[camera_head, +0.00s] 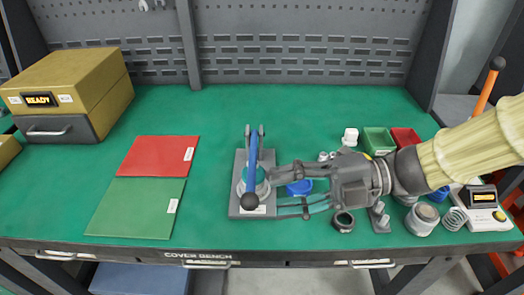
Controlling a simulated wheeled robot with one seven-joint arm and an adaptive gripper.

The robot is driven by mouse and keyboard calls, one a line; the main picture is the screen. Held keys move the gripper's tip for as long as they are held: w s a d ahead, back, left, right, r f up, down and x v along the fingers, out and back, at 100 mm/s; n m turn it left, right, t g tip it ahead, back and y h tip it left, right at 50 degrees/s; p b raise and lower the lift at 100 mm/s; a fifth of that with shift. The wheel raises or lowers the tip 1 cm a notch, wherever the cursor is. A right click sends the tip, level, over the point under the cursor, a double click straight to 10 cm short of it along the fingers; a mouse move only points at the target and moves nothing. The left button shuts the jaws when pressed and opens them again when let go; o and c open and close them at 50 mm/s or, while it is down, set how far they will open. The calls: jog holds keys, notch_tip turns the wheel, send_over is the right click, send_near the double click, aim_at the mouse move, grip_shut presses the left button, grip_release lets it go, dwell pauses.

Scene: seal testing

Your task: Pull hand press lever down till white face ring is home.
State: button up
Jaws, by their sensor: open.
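The hand press (240,207) stands on the green bench mat near the middle, on a grey base plate.
A red mat (158,156) and a green mat (135,208) lie left of the press. A blue dish (299,188) sits partly behind my gripper. Green (379,140) and red (405,137) bins, a dark ring (343,222) and a round container (422,219) crowd the right. The back middle is clear.

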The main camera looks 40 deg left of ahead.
jog(key=shift+v, duration=2.65)
